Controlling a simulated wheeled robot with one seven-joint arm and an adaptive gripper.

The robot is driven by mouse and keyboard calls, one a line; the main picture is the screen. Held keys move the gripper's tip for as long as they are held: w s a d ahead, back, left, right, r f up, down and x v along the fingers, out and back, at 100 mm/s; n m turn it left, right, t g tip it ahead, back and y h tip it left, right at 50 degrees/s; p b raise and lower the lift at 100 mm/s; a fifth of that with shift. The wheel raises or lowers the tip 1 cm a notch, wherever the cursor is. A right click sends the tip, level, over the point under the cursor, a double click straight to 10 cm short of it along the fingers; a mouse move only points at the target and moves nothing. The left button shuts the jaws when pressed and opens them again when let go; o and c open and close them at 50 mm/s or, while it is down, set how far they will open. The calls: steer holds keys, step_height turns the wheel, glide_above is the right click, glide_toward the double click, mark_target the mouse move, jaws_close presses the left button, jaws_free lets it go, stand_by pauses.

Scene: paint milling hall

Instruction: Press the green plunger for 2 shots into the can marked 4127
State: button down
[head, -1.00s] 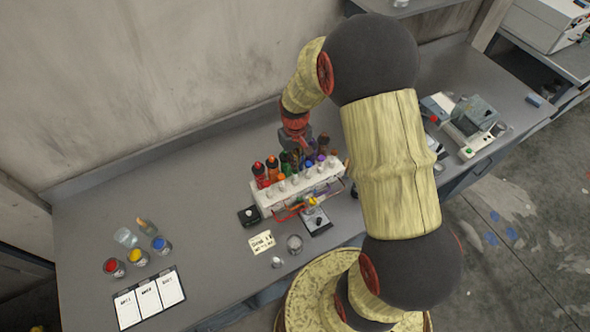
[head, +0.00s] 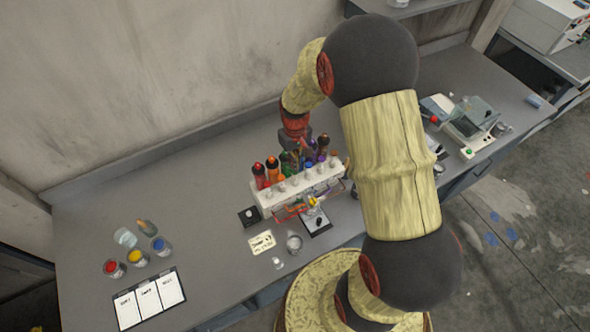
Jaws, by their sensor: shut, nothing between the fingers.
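A white rack (head: 267,201) holds a row of dispenser bottles with coloured plungers. The green bottle (head: 287,162) stands near the middle of the row, and its plunger top is partly hidden by my gripper. My gripper (head: 302,150) is shut and empty, just above and behind the bottles near the green one; I cannot tell whether it touches the plunger. A small can (head: 312,203) with yellow showing stands on a dark pad (head: 318,222) in front of the rack. No number is legible on it.
A small dark device (head: 249,217), a note card (head: 262,242) and a clear cup (head: 294,242) are in front of the rack. The bench between is clear. A machine (head: 470,125) stands at right.

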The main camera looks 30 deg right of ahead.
steer(key=shift+f, duration=0.1)
steer(key=shift+f+b, duration=1.35)
steer(key=shift+f, duration=0.6)
steer(key=shift+r, duration=0.2)
steer(key=shift+r+p, duration=1.2)
steer(key=shift+r, duration=0.65)
steer(key=shift+f, duration=0.15)
steer(key=shift+f+b, duration=1.3)
steer(key=shift+f, duration=0.55)
steer(key=shift+r, duration=0.1)
steer(key=shift+r+p, duration=1.15)
steer(key=shift+r, duration=0.75)
